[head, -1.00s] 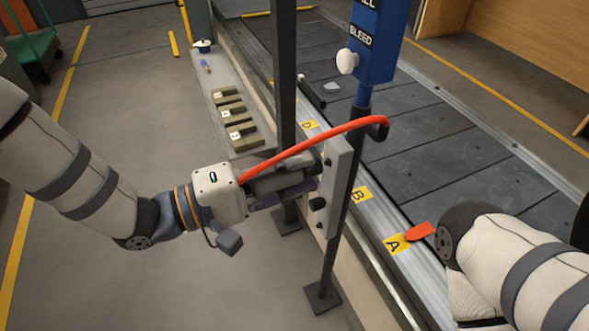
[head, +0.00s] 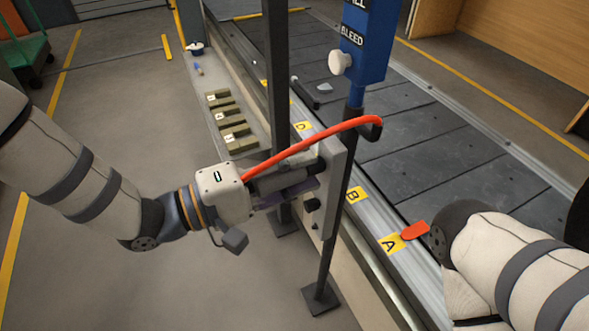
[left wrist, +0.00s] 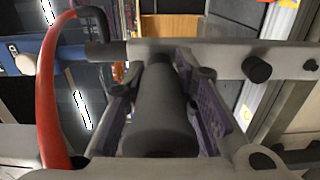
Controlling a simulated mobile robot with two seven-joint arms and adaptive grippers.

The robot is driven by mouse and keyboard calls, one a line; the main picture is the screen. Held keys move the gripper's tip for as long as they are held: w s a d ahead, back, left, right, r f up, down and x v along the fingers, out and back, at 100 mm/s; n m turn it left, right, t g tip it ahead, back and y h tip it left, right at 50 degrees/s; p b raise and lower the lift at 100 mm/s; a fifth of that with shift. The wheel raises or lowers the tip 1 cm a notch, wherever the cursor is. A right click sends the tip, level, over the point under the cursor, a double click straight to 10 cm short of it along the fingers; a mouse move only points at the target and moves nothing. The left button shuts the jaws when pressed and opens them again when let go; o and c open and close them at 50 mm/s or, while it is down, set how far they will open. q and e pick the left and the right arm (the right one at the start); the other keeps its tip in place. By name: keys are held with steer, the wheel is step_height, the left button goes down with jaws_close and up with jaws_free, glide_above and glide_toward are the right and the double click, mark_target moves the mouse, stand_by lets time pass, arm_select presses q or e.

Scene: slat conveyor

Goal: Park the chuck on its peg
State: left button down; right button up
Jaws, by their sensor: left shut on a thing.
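My left gripper (head: 300,180) is shut on the chuck (head: 277,180), a dark grey cylinder. In the left wrist view the chuck (left wrist: 160,110) lies between the two purple-grey fingers (left wrist: 160,100), its far end pointing at the grey plate (left wrist: 225,58). The plate (head: 333,180) is fixed to a dark post. Two dark pegs, a nearer one (left wrist: 257,69) and one farther right (left wrist: 311,66), stick out of it to the right of the chuck. Any peg in line with the chuck is hidden behind it, so I cannot tell if the chuck is around one. My right gripper is out of view.
An orange hose (head: 310,138) arches from beside the gripper to a dark elbow under the blue box (head: 367,40). A dark upright (head: 278,70) stands behind my left wrist. The slat conveyor (head: 440,150) lies beyond, with yellow letter labels and a red tag (head: 415,230) on its edge.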

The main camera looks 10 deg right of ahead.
arm_select(q)
steer(key=c, duration=1.2)
jaws_free()
steer(key=shift+d, duration=0.1)
